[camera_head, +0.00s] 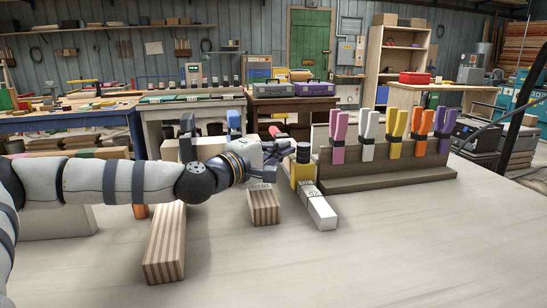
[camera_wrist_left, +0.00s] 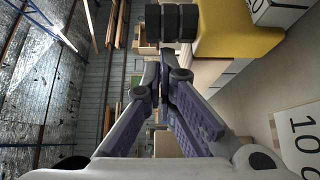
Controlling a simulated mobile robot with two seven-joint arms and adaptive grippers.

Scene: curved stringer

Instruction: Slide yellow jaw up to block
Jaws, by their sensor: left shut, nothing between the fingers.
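The yellow jaw (camera_head: 301,173) sits on a pale bar (camera_head: 318,211) lying on the table, with a dark round part (camera_head: 303,153) on top. In the left wrist view the yellow jaw (camera_wrist_left: 235,32) is at upper right, beside a black ribbed piece (camera_wrist_left: 172,22). A striped wooden block (camera_head: 263,206) lies just left of the pale bar in the head view. My left gripper (camera_head: 284,147) is just left of the yellow jaw, at about the height of its top. Its fingers (camera_wrist_left: 163,65) are shut and empty. Contact with the jaw cannot be told.
A longer striped block (camera_head: 166,243) lies left on the table, below my arm. A wooden rack (camera_head: 385,168) with pink, white, yellow, orange and purple clamps stands at the back right. A white piece marked 10 (camera_wrist_left: 302,140) shows in the wrist view. The front right tabletop is clear.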

